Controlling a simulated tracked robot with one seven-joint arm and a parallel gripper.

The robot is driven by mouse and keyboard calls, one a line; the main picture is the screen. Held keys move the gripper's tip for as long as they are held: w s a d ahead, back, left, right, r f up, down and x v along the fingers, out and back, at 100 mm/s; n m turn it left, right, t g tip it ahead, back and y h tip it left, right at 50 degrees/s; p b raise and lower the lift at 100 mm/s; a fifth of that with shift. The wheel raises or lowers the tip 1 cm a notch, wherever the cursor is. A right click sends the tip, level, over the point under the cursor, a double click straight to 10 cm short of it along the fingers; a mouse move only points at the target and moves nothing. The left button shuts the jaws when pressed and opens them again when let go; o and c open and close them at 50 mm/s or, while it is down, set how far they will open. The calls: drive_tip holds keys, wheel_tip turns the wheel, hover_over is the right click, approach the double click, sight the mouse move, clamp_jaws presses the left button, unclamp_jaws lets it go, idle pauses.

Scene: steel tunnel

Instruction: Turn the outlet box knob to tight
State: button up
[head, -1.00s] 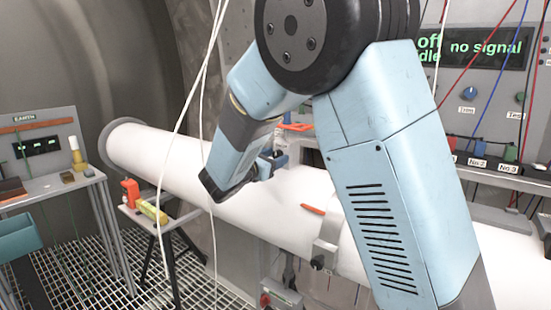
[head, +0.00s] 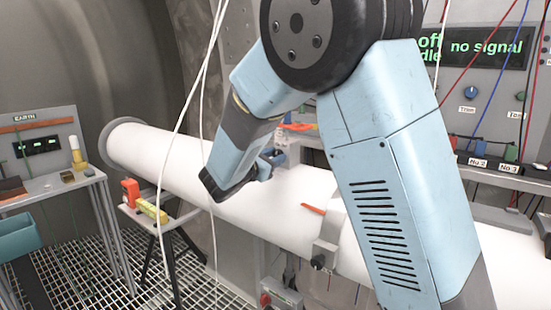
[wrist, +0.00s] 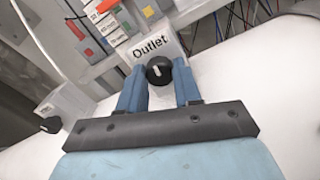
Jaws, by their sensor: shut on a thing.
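The outlet box (wrist: 148,44) is a pale box labelled "Outlet" on the white pipe, seen in the wrist view. Its black round knob (wrist: 158,71) has a short white pointer mark, close to upright in the picture. My gripper (wrist: 159,76) has its two blue fingers on either side of the knob, shut on it. I cannot see any "tight" marking.
The white pipe (head: 165,158) runs across the scene. A second pale box with a black knob (wrist: 50,124) is at left in the wrist view. An orange-red strip (head: 313,209) lies on the pipe. Thin white cables (head: 188,120) hang left of my arm. A bench (head: 75,185) stands far left.

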drive_tip(key=m, duration=0.4)
drive_tip(key=shift+d+f, duration=0.1)
drive_tip(key=shift+d, duration=0.05)
drive_tip(key=m, duration=0.9)
drive_tip(key=shift+s+f+m, duration=0.1)
drive_tip(key=shift+f+m, duration=0.05)
drive_tip(key=shift+m, duration=0.15)
drive_tip(key=m, duration=1.7)
drive_tip(key=shift+m, duration=1.8)
